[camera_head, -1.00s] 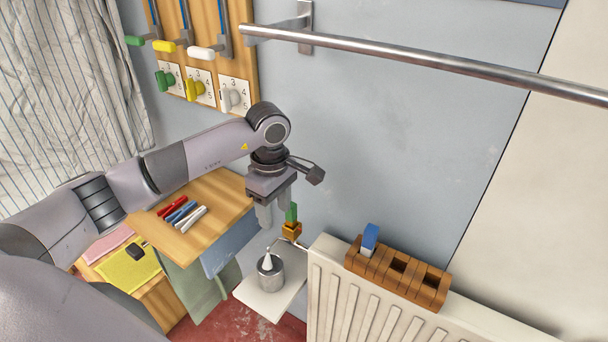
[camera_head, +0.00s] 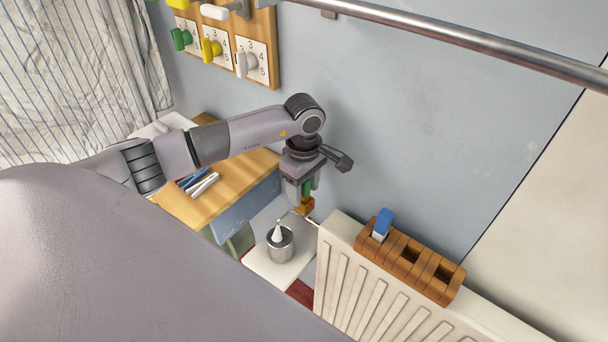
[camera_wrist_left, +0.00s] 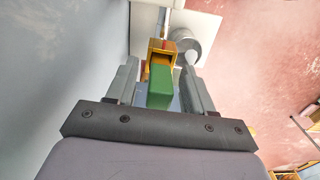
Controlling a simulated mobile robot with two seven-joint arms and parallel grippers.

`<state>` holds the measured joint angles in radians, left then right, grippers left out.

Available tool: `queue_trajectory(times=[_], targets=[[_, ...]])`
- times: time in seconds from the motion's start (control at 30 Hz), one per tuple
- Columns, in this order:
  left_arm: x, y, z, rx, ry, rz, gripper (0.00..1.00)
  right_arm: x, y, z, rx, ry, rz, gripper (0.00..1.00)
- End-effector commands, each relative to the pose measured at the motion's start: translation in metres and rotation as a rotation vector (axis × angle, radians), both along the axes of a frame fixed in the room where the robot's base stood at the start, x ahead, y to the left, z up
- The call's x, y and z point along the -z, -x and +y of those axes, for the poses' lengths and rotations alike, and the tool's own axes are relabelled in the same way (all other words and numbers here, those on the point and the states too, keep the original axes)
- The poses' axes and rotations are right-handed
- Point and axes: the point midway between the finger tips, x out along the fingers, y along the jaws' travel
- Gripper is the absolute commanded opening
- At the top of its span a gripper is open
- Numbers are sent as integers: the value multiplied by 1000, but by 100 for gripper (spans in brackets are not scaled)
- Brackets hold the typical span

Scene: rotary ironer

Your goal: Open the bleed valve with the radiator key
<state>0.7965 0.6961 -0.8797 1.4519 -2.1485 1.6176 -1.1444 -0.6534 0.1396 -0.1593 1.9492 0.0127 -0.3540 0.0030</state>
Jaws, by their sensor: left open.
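A green key handle (camera_head: 308,187) stands upright above the brass-coloured valve fitting (camera_head: 306,206) at the radiator's left end. My left gripper (camera_head: 299,195) points down over it. In the left wrist view the green handle (camera_wrist_left: 160,87) lies between the two fingers of the open gripper (camera_wrist_left: 158,70), with a gap on both sides. The brass-coloured fitting (camera_wrist_left: 161,52) shows just beyond it. How the key seats in the fitting is hidden. My right gripper is out of view.
A wooden rack (camera_head: 405,268) with a blue-handled piece (camera_head: 384,222) stands on the radiator (camera_head: 345,290). A metal cup (camera_head: 280,247) sits on a white board (camera_head: 262,262) below the fitting. A steel rail (camera_head: 440,32) crosses above. A wooden shelf (camera_head: 245,180) is at left.

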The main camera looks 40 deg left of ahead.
Motion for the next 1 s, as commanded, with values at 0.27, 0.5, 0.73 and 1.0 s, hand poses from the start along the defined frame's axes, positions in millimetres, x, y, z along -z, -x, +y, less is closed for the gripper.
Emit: queue_trajectory(times=[0.27,0.5,0.73,1.0], targets=[[4,0,0,0,0,-2,52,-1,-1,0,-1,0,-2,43],[3,0,0,0,0,-1,0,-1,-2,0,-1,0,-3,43],[4,0,0,4,0,-2,0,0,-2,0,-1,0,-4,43],[5,-1,0,125,-1,-3,0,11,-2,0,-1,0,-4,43]])
